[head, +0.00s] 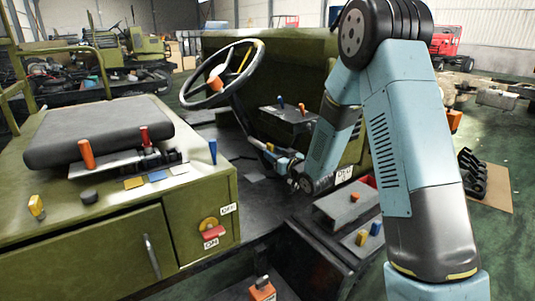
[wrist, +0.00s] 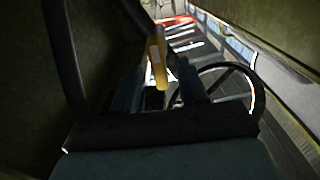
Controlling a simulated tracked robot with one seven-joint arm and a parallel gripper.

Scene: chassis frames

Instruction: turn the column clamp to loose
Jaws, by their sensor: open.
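A yellow lever handle (wrist: 157,62), which looks like the column clamp's, shows in the wrist view. It stands between the two fingers of my gripper (wrist: 158,88). The fingers are apart, one on each side of it; I cannot tell whether either touches it. The lower end of the lever is hidden among the dark fingers. In the head view my gripper (head: 264,148) reaches left, low beside the steering column, below the steering wheel (head: 187,98). The clamp cannot be made out clearly there, and no loose marking can be read.
The green console (head: 100,215) with orange and red levers and a seat pad (head: 98,130) stands at the left. A dash box (head: 290,118) with small knobs is behind my gripper. Grey pedal-like boxes (head: 350,203) lie to the right. In the wrist view a spoked wheel (wrist: 228,90) is close on the right.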

